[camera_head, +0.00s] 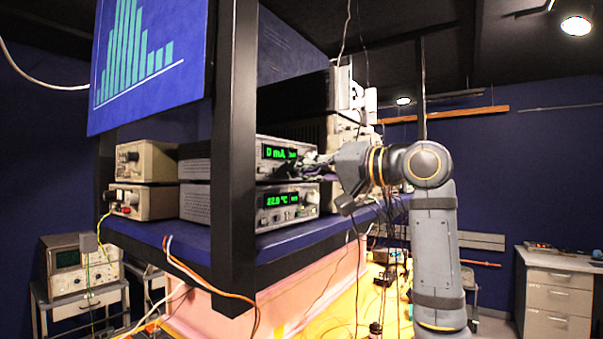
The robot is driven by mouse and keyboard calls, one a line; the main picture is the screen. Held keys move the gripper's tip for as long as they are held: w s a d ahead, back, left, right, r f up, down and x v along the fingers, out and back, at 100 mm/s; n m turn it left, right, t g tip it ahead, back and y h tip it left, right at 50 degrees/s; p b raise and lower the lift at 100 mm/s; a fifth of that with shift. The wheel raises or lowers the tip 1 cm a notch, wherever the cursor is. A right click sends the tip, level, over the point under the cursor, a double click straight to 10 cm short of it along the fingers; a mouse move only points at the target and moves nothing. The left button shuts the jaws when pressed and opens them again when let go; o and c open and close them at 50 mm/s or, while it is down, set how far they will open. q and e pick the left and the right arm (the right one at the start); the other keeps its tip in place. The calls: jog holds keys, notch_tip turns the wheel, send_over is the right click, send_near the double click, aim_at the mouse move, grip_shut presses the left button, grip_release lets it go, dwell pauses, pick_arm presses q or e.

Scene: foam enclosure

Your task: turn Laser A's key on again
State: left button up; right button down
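A stack of two laser controllers sits on the blue shelf in the middle of the head view. The upper controller (277,152) has a green display that reads "0 mA". The lower controller (285,206) has a green display that reads "22.0 °C". My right gripper (312,166) reaches in from the right, with its fingers at the right part of the upper controller's front. The fingers and wrist cover that part of the panel, so no key can be made out. Whether the fingers are open or shut is too small to tell. My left gripper is not in view.
A black shelf post (234,160) stands just left of the controllers. The blue shelf (290,240) carries more instruments (146,161) at the left. Cables (210,285) hang below it. An oscilloscope (80,265) stands at far left, a drawer cabinet (557,295) at far right.

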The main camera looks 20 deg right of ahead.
jog(key=shift+f+m+b, duration=0.15)
jog(key=shift+m+b, duration=0.4)
jog(key=shift+m, duration=1.35)
jog(key=shift+f+m+b, duration=0.1)
jog(key=shift+m+b, duration=0.45)
jog(key=shift+m, duration=1.35)
jog(key=c, duration=1.5)
grip_release()
jog(key=shift+d, duration=0.2)
jog(key=v, duration=1.2)
